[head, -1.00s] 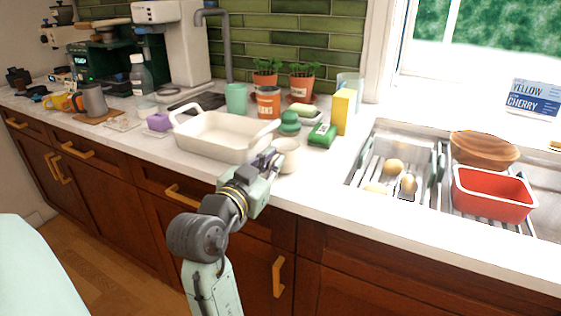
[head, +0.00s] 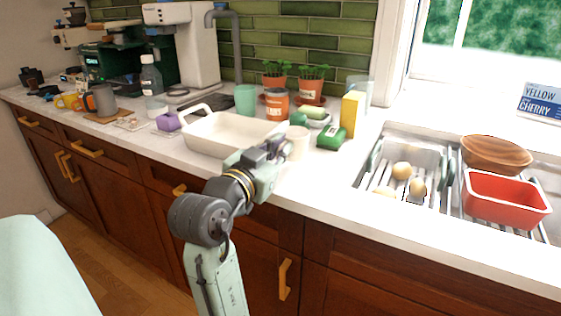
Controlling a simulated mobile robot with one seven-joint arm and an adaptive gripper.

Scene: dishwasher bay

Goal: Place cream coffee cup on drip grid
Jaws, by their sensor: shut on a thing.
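The cream coffee cup (head: 297,144) is upright in the head view, just right of the large cream baking dish. My gripper (head: 280,147) is shut on the left side of the cup and hides part of it. The cup seems held a little above the white counter, covering part of a green object behind it. A dark flat piece (head: 197,103), perhaps the drip grid, lies at the foot of the white coffee machine (head: 190,60) at the back; its slots are too small to tell.
The baking dish (head: 222,150) lies between my gripper and the coffee machine. A mint cup (head: 245,99), an orange can (head: 276,104), a purple block (head: 168,122) and a dark bottle (head: 151,76) stand nearby. A sink with a red tub (head: 507,198) is at right.

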